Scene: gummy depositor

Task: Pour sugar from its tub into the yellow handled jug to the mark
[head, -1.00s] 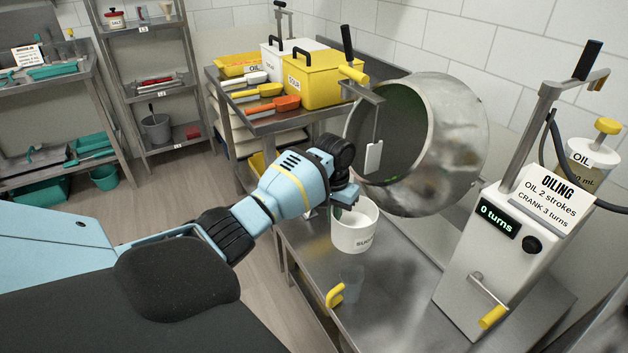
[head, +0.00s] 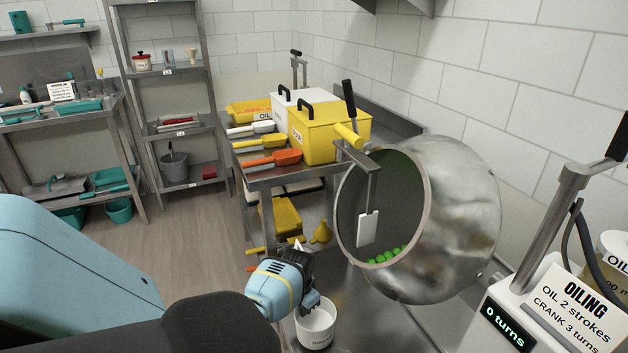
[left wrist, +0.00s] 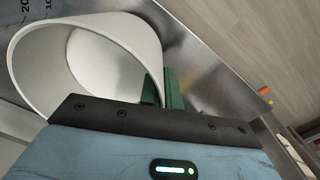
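The white sugar tub (head: 316,328) stands upright at the bottom of the head view, its label partly cut off. It fills the upper left of the left wrist view (left wrist: 120,38), with its mouth open toward the camera. My left gripper (left wrist: 160,90) has one green finger inside the tub and one outside, closed on its wall; its fingertips are hidden in the head view. A clear, bluish jug with scale marks (left wrist: 38,10) shows at the top left of the left wrist view, partly behind the tub. Its yellow handle is not visible now. My right gripper is not in view.
A large tilted steel drum (head: 465,220) with green pieces inside stands right of the tub. The white oiling machine (head: 508,320) is at the lower right. A side table holds a yellow bin (head: 325,138) and scoops. Shelves stand at the far left.

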